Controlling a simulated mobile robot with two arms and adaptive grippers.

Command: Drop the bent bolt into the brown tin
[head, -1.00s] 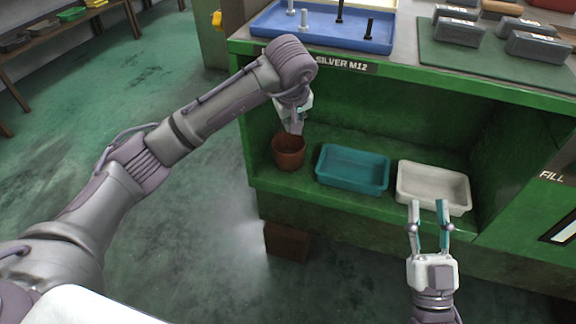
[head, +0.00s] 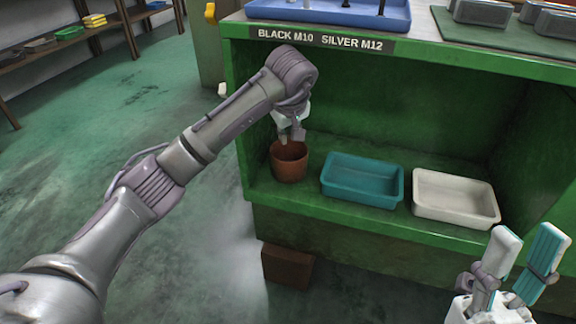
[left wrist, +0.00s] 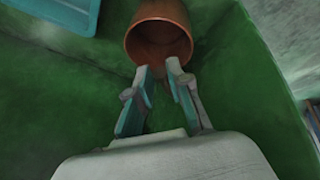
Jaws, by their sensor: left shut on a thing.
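The brown tin (head: 289,168) stands upright on the green shelf at its left end. It also shows at the top of the left wrist view (left wrist: 158,38), and its inside looks empty there. My left gripper (head: 291,139) is just above the tin's rim, fingers pointing down. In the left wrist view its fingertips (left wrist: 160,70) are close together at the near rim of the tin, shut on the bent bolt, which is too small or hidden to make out. My right gripper (head: 526,240) is open and empty, in front of the shelf at the lower right.
A teal tray (head: 362,196) and a white tray (head: 455,219) stand right of the tin on the shelf. Above, the bench top holds a blue tray (head: 330,14). A brown block (head: 287,268) is on the floor below.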

